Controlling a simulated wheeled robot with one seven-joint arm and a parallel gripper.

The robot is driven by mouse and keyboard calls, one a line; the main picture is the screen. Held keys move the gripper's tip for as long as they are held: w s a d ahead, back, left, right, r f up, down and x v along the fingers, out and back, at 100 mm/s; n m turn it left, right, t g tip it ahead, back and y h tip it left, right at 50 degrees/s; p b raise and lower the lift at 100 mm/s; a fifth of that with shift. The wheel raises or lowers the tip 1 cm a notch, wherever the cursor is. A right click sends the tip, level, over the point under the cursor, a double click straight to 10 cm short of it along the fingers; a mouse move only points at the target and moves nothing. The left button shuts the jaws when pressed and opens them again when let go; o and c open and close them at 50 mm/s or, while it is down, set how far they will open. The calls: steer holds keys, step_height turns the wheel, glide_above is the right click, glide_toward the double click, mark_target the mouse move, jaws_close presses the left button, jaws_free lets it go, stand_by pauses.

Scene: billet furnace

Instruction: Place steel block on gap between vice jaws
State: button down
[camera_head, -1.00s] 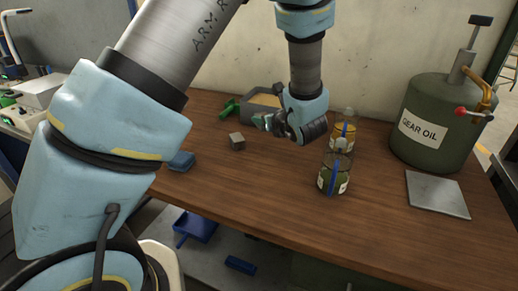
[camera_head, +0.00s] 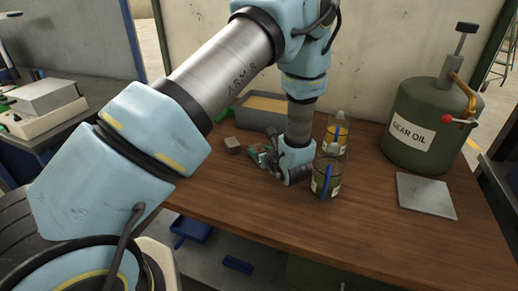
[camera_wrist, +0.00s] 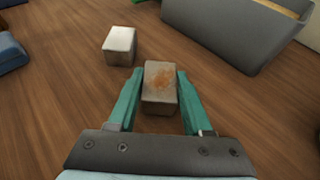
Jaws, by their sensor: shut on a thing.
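A grey steel block with a rusty patch on top (camera_wrist: 160,82) sits between the two green fingers of my gripper (camera_wrist: 157,92) in the wrist view. The gripper is shut on it, low over the wooden table. In the head view my gripper (camera_head: 264,160) is near the table top, and the held block is hard to make out there. A second, paler block (camera_wrist: 119,45) stands free on the table to the left of the held one; it also shows in the head view (camera_head: 232,145). I cannot make out the vice jaws in either view.
A grey bin (camera_head: 262,110) stands behind the gripper. Two jars (camera_head: 326,178) (camera_head: 337,135) stand close to its right. A gear oil can (camera_head: 420,125) and a flat grey plate (camera_head: 425,195) are further right. The table's front is clear. Another bench (camera_head: 50,115) is at left.

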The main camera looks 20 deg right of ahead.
steer(key=shift+f, duration=0.1)
steer(key=shift+c, duration=1.6)
jaws_free()
steer(key=shift+s+d, duration=0.1)
steer(key=shift+s, duration=0.25)
steer(key=b+v, duration=0.4)
steer(key=v, duration=0.7)
steer(key=shift+s+r, duration=0.15)
steer(key=shift+r, duration=0.15)
